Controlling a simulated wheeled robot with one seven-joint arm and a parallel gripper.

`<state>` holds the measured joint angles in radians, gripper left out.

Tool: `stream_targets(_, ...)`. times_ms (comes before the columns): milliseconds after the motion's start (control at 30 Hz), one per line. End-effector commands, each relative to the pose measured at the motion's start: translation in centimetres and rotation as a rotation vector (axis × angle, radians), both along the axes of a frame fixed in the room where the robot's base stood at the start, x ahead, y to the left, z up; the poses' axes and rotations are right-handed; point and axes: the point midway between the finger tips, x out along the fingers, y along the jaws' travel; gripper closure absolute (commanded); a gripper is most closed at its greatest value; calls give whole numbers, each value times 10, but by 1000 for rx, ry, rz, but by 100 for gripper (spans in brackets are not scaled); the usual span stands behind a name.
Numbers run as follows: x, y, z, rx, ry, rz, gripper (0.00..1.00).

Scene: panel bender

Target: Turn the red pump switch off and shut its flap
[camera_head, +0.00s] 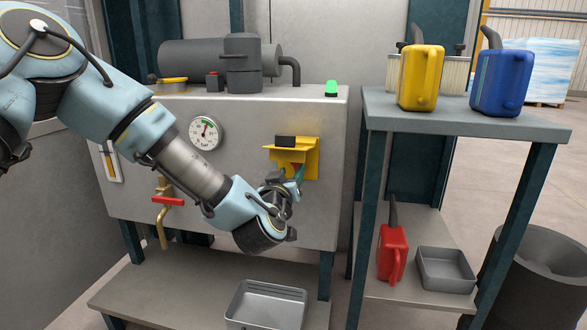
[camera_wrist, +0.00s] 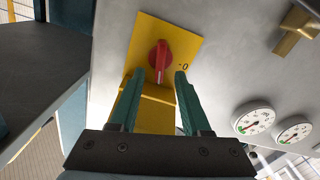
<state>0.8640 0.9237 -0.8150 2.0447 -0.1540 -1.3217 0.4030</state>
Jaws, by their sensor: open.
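The red pump switch (camera_wrist: 160,62) is a knob on a yellow plate (camera_wrist: 185,42) on the grey tank front. In the wrist view its grip runs up and down the picture, and the "0" mark is to its right. The yellow flap (camera_head: 283,153) stands open, jutting out above the switch with a black piece on it; it also shows in the wrist view (camera_wrist: 157,115). My gripper (camera_wrist: 167,78) is open, its green fingertips on either side of the knob's lower part, with no clear grip. In the head view my gripper (camera_head: 299,174) hides the switch.
A dial gauge (camera_head: 206,132) and a red-handled tap (camera_head: 167,201) are to the left on the tank. A side table (camera_head: 450,118) at right bears yellow and blue cans (camera_head: 503,82). A grey tray (camera_head: 266,305) lies low in front.

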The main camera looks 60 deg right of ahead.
Motion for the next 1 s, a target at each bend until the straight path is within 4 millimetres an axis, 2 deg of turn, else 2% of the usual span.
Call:
stream_targets(100, 6, -18, -1, -1, 1, 0, 52)
stream_targets(233, 10, -29, 0, -1, 0, 0, 52)
stream_targets(600, 12, -34, 0, 0, -1, -1, 52)
stream_targets(1000, 12, -34, 0, 1, -1, -1, 96)
